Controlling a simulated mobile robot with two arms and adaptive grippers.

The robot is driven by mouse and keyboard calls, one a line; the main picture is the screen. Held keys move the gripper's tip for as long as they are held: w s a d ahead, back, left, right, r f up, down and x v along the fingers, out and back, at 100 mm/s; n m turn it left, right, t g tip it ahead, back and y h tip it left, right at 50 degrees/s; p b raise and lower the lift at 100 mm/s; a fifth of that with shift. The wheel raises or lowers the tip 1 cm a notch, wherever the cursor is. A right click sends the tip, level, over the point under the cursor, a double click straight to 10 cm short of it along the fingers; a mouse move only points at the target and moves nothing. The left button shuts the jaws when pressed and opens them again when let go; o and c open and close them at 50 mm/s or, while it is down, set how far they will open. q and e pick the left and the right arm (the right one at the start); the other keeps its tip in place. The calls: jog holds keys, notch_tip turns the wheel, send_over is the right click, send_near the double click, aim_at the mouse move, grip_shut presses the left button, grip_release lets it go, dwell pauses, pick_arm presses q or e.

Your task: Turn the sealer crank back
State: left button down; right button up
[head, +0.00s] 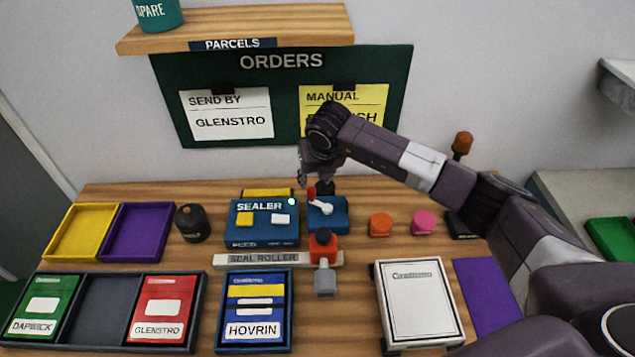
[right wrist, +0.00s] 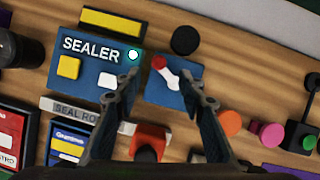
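The sealer (head: 262,220) is a blue box with yellow and white buttons and a lit green lamp. On the smaller blue block beside it is the crank (head: 322,205), a white arm with a red knob. In the right wrist view the crank (right wrist: 169,74) has its red knob at the upper left, and the sealer (right wrist: 93,70) is to the left. My right gripper (head: 309,178) is above the crank; in the right wrist view my right gripper (right wrist: 163,92) is open, its fingers either side of the crank block, with nothing held. My left gripper is not in view.
Orange (head: 381,224) and pink (head: 423,222) knobs stand to the right. A dark round canister (head: 192,222) stands left of the sealer. The orders board (head: 285,62) is behind.

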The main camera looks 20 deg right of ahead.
aim_at(312, 190)
jog(key=p+x, duration=0.1)
jog(key=x, duration=0.5)
jog(key=shift+w+a+f+p, duration=0.1)
jog(key=shift+w+f+p, duration=0.05)
jog(key=shift+f+p, duration=0.2)
jog(key=shift+w+f, duration=0.2)
jog(key=shift+f, duration=0.35)
jog(key=shift+c, duration=0.3)
jog(key=shift+c, duration=1.2)
grip_shut()
